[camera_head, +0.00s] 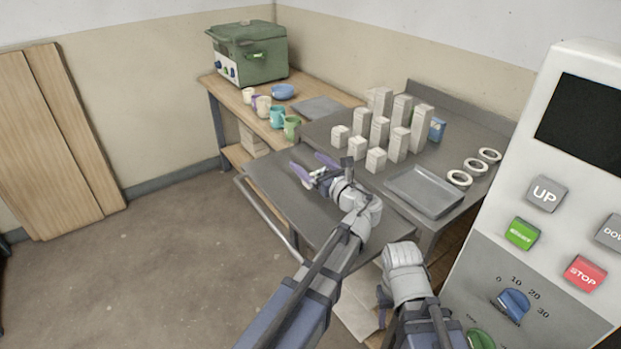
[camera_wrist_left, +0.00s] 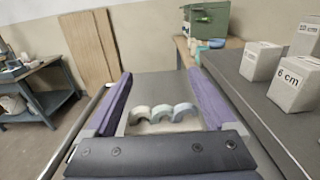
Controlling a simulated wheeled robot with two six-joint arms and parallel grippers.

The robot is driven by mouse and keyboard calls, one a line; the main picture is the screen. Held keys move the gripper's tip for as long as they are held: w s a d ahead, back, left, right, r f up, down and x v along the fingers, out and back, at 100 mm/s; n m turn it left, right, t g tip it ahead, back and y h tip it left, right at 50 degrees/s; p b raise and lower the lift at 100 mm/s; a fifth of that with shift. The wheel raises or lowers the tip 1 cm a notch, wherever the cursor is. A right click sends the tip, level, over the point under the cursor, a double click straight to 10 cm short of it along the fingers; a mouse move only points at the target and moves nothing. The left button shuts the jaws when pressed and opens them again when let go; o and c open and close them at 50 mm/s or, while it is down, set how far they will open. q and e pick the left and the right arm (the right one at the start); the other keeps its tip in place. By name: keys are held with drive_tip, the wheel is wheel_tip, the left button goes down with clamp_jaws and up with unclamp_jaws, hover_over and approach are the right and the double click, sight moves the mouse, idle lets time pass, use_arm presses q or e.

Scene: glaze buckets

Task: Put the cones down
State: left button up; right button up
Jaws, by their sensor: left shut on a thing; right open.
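My left gripper (camera_head: 312,168) reaches out over the grey metal shelf at the near side of the table. Its two purple fingers are shut on a small pale piece (camera_wrist_left: 162,116) with three curved humps in white, pale green and grey-blue, which I take to be the cones. The piece sits between the fingers in the left wrist view and is only a white patch in the head view. I cannot tell whether it touches the surface below. My right gripper (camera_head: 384,298) is low beside the table, open and mostly hidden by its own wrist.
Several white posts and blocks (camera_head: 400,143) stand on the dark table, with a grey tray (camera_head: 425,192) and white rings (camera_head: 459,178) at right. Mugs (camera_head: 277,116) and a green kiln (camera_head: 262,52) are on the wooden bench. A control panel (camera_head: 546,193) stands at right. The shelf (camera_head: 278,190) has bare room.

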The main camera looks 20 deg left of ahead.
sight(311, 174)
use_arm(q)
drive_tip(key=shift+f+b, duration=1.55)
drive_tip(key=shift+f, duration=0.2)
drive_tip(key=shift+f, duration=0.1)
drive_tip(key=o, duration=1.1)
